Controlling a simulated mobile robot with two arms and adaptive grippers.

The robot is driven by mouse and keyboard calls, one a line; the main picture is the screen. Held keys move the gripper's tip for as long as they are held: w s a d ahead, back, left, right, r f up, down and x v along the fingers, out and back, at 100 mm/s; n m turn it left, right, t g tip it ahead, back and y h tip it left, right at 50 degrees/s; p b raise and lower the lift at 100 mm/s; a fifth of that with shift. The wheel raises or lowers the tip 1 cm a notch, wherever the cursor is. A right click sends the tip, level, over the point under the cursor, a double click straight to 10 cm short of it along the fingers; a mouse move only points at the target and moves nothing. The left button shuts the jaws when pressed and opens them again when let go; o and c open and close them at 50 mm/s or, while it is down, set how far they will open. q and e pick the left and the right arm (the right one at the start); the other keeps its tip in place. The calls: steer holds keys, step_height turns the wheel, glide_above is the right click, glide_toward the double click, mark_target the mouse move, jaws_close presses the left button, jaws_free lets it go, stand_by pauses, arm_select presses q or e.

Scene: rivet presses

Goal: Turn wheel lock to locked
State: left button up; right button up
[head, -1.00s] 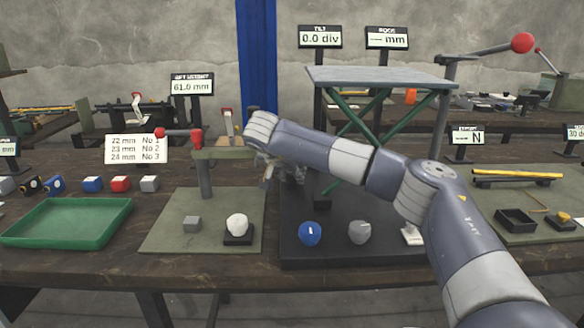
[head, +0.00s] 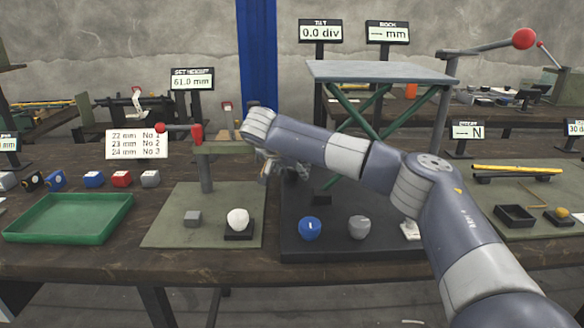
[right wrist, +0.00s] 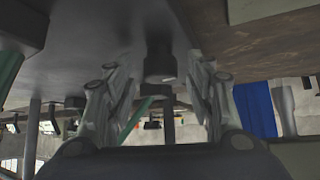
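My right gripper (head: 280,168) reaches over the black base (head: 300,248) below the raised grey platform (head: 380,72), partly hidden by its own wrist. In the right wrist view the gripper (right wrist: 160,98) is open, with a dark short cylinder (right wrist: 160,65) in the gap between the fingers; I cannot tell whether they touch it. A blue knob (head: 310,229) and a grey knob (head: 359,228) sit at the front of the base. I cannot tell which part is the wheel lock. My left gripper is out of view.
A red-handled press (head: 206,170) stands close left of my gripper. Green legs (head: 345,108) of the platform are behind my arm. A green tray (head: 70,238) and several small blocks lie at left. A small tray (head: 515,216) is at right.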

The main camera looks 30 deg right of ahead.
steer(key=v, duration=1.2)
stand_by(0.4)
